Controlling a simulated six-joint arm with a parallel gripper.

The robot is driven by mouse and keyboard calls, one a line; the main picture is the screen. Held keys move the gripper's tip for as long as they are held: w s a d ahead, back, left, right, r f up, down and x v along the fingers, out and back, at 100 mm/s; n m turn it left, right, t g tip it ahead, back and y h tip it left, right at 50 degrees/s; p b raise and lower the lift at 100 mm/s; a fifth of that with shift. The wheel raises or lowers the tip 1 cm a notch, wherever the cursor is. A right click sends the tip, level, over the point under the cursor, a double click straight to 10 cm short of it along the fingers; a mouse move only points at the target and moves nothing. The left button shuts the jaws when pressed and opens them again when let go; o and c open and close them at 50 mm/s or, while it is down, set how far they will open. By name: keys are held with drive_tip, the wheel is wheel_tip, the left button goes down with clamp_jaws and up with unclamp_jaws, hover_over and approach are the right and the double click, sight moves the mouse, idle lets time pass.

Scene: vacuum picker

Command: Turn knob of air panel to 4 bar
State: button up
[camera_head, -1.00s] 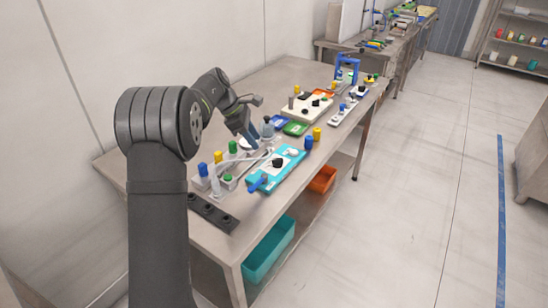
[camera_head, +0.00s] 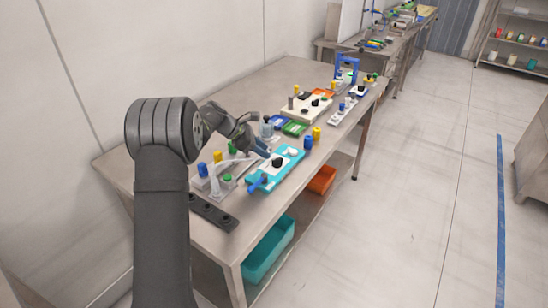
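A cyan panel (camera_head: 283,174) lies near the front right edge of the table. It carries a black knob (camera_head: 277,162), a white round part (camera_head: 292,152) that may be a gauge, and a blue part (camera_head: 257,184) at its near end. Any scale or pressure reading is too small to make out. My gripper (camera_head: 266,154) points down at the panel's upper left edge, a little left of and behind the black knob. Its blue-grey fingertips look close to the panel. I cannot tell whether they touch it, or whether they are open or shut.
Left of the panel is a clear tray (camera_head: 222,185) with blue, yellow and green-capped items. A dark bar (camera_head: 213,213) lies at the near table edge. Blue (camera_head: 308,142) and yellow (camera_head: 317,133) cylinders stand just beyond the panel. Green and blue boxes lie behind.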

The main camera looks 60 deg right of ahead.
sight(277, 159)
drive_tip(key=x, duration=0.6)
clamp_jaws()
